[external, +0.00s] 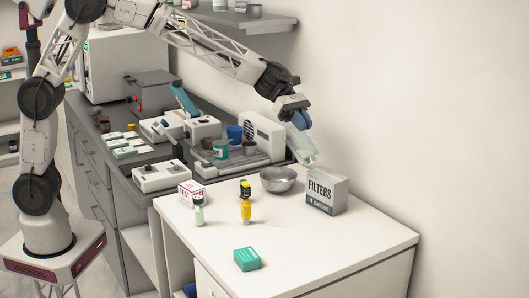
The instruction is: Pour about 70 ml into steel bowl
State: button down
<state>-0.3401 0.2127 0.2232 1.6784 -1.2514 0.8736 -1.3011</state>
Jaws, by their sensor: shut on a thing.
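The steel bowl (279,180) stands on the white tabletop, near its back edge by the wall. My gripper (299,119) is shut on a clear, pale green container (303,149) and holds it above the table, up and to the right of the bowl. The container is tilted, with its lower end just above the bowl's right side and the filters box in the picture. Its mouth and the level of any liquid are too small to tell. No stream of liquid shows. The inside of the bowl is only partly visible.
A grey filters box (326,191) stands right of the bowl. A yellow bottle (246,209), a pale green-white vial (199,211), a red-and-white box (191,192) and a teal box (247,259) stand farther forward. The table's front right is clear. The wall is close behind.

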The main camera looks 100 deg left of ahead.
aim_at(313, 150)
jog(key=shift+w+d, duration=0.1)
jog(key=shift+w, duration=0.05)
dwell(0.5)
jog(key=shift+w+d+r+g+y, duration=0.2)
jog(key=shift+w+d+g+y, duration=0.1)
jog(key=shift+g+y, duration=0.45)
jog(key=shift+w+f, duration=0.1)
jog(key=shift+f, duration=0.05)
dwell(0.4)
jog(key=shift+w+d+f+g+y, duration=0.45)
jog(key=shift+f+g+y, duration=0.1)
jog(key=shift+f+g, duration=0.2)
jog(key=shift+w+d+r+g+y+b, duration=0.3)
jog(key=shift+w+d+r+g+y, duration=0.25)
jog(key=shift+w, duration=0.2)
jog(key=shift+w+d+g, duration=0.1)
jog(key=shift+d+g, duration=0.1)
jog(key=shift+g, duration=0.05)
jog(key=shift+w+d+f+g+y, duration=0.75)
jog(key=shift+w+f+g+y, duration=0.15)
jog(key=shift+g, duration=0.1)
jog(key=shift+w+d+f+g+y, duration=0.8)
jog(key=shift+w+g+y, duration=0.1)
jog(key=shift+g, duration=0.1)
